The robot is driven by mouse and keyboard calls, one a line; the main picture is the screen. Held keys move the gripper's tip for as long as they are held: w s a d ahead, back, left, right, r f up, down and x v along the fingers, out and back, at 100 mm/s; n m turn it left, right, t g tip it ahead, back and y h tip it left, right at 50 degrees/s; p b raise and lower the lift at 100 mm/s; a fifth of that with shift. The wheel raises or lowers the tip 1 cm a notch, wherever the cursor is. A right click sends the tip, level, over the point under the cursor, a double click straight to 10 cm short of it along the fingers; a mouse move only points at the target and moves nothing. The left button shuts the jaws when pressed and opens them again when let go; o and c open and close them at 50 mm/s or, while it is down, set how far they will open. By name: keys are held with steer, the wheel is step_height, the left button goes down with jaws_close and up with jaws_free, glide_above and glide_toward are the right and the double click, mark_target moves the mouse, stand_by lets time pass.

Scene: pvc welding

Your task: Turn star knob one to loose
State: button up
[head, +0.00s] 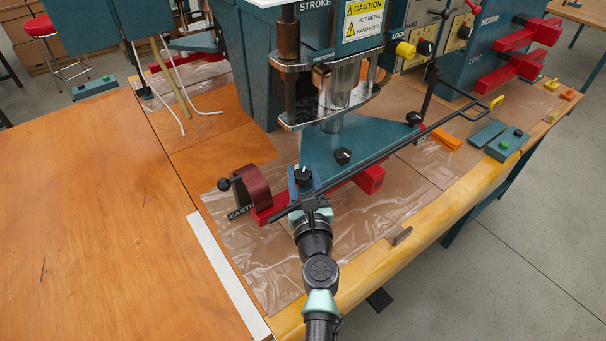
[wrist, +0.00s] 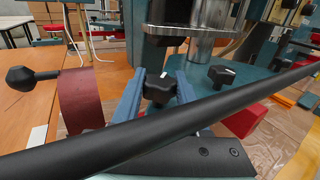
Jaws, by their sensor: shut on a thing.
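A black star knob (head: 303,174) with a white mark on top sits at the near corner of the blue machine base (head: 365,140). My gripper (head: 304,183) reaches it from the front and is shut on it. In the wrist view, the blue fingers of my gripper (wrist: 158,92) stand on either side of this star knob (wrist: 160,88). A second black star knob (head: 343,156) is just behind and to the right, clear of the fingers; it also shows in the wrist view (wrist: 221,76). I see no label telling which is knob one.
A long black rod (head: 400,140) crosses diagonally just over my gripper and spans the wrist view (wrist: 150,135). A dark red curved clamp (head: 254,187) with a black ball handle stands close on the left. The wooden table (head: 80,210) is largely clear at left.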

jaws_close()
steer(key=shift+y, duration=0.3)
steer(key=n+g+y+b, duration=0.1)
steer(key=n+y, duration=0.1)
steer(key=y, duration=0.1)
steer(key=n+g+y+b, duration=0.1)
steer(key=n+y+b, duration=0.1)
steer(key=y, duration=0.1)
steer(key=shift+d+f+n, duration=0.15)
steer(key=shift+d+n, duration=0.05)
steer(key=shift+n, duration=0.1)
steer(key=n+g+y+b, duration=0.3)
steer(key=shift+f+y+b, duration=0.1)
steer(key=shift+y+b, duration=0.25)
steer(key=shift+y, duration=0.05)
steer(key=shift+a+n+g+y+b, duration=0.1)
steer(key=shift+n+g+y+b, duration=0.65)
steer(key=shift+g+b, duration=0.3)
steer(key=shift+r, duration=0.25)
